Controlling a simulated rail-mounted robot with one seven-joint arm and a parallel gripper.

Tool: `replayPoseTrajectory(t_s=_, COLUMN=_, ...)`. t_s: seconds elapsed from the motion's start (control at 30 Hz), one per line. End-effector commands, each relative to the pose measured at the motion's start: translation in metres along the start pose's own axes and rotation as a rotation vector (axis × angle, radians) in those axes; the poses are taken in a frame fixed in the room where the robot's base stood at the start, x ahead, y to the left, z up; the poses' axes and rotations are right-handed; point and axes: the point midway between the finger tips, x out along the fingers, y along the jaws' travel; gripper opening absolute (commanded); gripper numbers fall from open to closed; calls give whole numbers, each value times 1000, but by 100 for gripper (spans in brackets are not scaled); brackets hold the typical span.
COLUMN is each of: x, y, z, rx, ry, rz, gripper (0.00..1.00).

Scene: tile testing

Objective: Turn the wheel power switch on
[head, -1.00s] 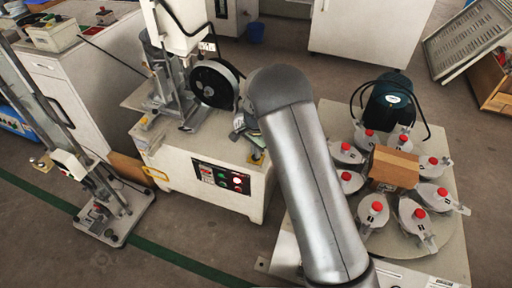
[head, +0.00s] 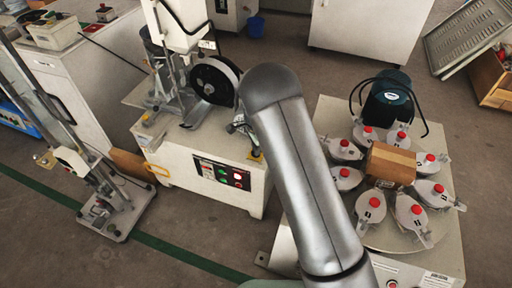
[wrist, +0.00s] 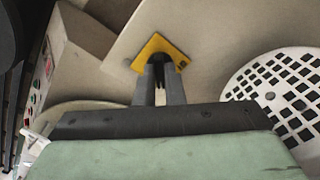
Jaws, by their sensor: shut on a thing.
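The wheel power switch is a black knob on a yellow square plate (wrist: 158,46), seen in the wrist view at the upper middle. My gripper (wrist: 160,72) is at the plate, with its two dark fingers close together around the black knob and shut on it. The fingers hide most of the knob. My gripper is mostly hidden behind my arm there. The black wheel (head: 214,81) stands on the machine's top.
A control panel with buttons (head: 222,174) is on the machine's front. To the right, a table holds a round plate with several red-capped jars (head: 409,210), a cardboard box (head: 390,165) and a dark green motor (head: 390,100). A stand (head: 105,195) is at the left.

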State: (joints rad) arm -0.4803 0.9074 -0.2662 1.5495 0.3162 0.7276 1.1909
Motion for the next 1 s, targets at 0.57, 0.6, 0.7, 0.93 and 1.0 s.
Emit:
replayPoseTrajectory(t_s=0.57, x=-6, y=0, z=0, rx=0, ry=0, rz=-2, gripper=31)
replayPoseTrajectory(t_s=0.6, x=-10, y=-1, z=0, rx=0, ry=0, rz=-2, gripper=31)
replayPoseTrajectory(t_s=0.7, x=-26, y=-1, z=0, rx=0, ry=0, rz=-4, gripper=31)
replayPoseTrajectory(t_s=0.93, x=-83, y=-1, z=0, rx=0, ry=0, rz=-5, gripper=31)
replayPoseTrajectory(t_s=1.0, x=-100, y=-1, z=0, rx=0, ry=0, rz=-5, gripper=31)
